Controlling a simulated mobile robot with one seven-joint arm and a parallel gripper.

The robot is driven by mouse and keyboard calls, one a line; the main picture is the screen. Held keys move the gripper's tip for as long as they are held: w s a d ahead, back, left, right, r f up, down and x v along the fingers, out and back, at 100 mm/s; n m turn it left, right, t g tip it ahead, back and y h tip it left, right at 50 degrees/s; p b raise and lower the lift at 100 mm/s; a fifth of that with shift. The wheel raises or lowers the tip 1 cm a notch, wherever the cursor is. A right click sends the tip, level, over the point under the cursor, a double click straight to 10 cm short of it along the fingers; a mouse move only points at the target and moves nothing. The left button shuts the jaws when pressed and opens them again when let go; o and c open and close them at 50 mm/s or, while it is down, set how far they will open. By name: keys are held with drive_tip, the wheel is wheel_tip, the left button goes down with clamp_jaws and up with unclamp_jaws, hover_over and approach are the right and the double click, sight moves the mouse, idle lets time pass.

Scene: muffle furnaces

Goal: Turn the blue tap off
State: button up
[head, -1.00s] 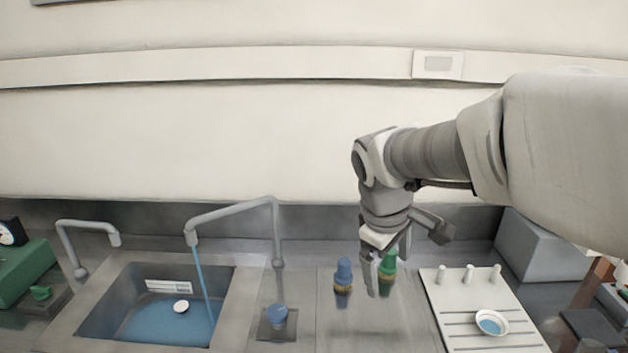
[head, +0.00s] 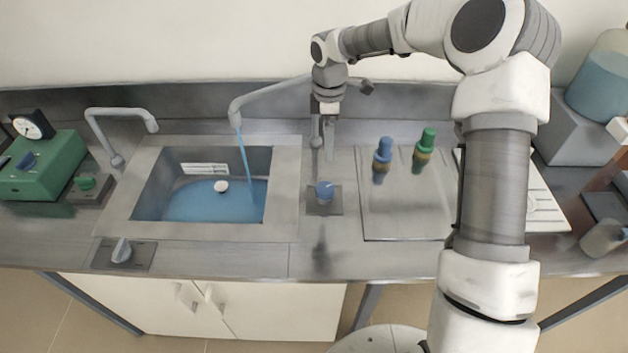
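The blue tap knob (head: 325,190) stands on a dark square plate on the counter, right of the sink. A grey spout (head: 268,92) reaches over the sink, and a stream of blue water (head: 244,165) runs from it into the basin. My gripper (head: 322,150) points down above and behind the blue knob, apart from it in the picture. Its fingers look slightly apart with nothing visible between them. It covers part of the spout's base.
A green knob (head: 87,183) and a grey knob (head: 122,250) stand left and in front. Blue (head: 382,155) and green (head: 424,148) bottle-like items stand right.

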sight(325, 188)
wheel_tip(325, 188, down, 18)
drive_tip(key=shift+a+r+p, duration=0.1)
drive_tip(key=shift+r+p, duration=0.05)
drive_tip(key=shift+p, duration=0.8)
drive_tip(key=c, duration=1.4)
drive_tip(key=shift+o, duration=0.2)
drive_tip(key=shift+w, duration=0.1)
